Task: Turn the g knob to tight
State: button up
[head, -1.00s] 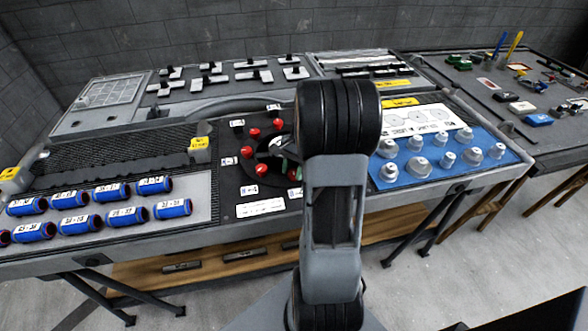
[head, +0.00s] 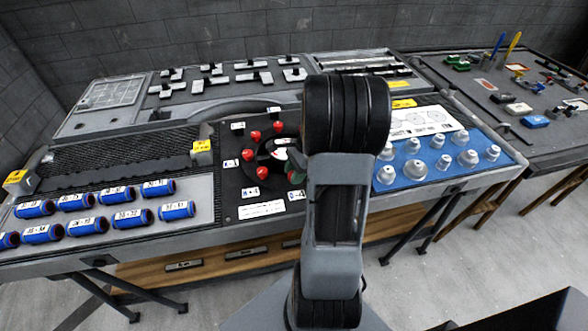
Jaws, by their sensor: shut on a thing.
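A dark panel (head: 232,206) in the middle of the bench carries several red knobs in a ring. The red knobs in sight are one at the top (head: 278,127), one at the upper left (head: 255,136), one at the left (head: 248,154) and one at the lower left (head: 262,173). Small white tags stand around them, too small to read, so I cannot tell which is the g knob. My arm covers the right side of the ring.
Blue labelled cylinders (head: 177,210) lie at the left. Silver knobs stand on a blue mat (head: 468,172) at the right. A yellow-labelled block (head: 202,152) stands left of the panel. Black and white fittings (head: 253,78) lie behind. A second table (head: 480,100) is at the right.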

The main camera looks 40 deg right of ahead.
jog(key=m+t+p, duration=0.1)
jog(key=m, duration=0.2)
jog(key=m+t+h+p, duration=0.1)
jog(key=m+p, duration=0.1)
jog(key=m, duration=0.1)
jog(key=shift+s+r, duration=0.1)
jog(key=m+p, duration=0.1)
jog(key=m, duration=0.1)
jog(key=m+t+h+p, duration=0.1)
jog(key=m, duration=0.2)
jog(key=shift+a+h, duration=0.1)
jog(key=shift+h, duration=0.2)
jog(key=shift+m, duration=0.3)
jog(key=o, duration=0.9)
jog(key=p+v, duration=0.3)
jog(key=v, duration=1)
jog(key=shift+s+r, duration=0.2)
jog(key=shift+s, duration=0.15)
jog(key=shift+a, duration=0.1)
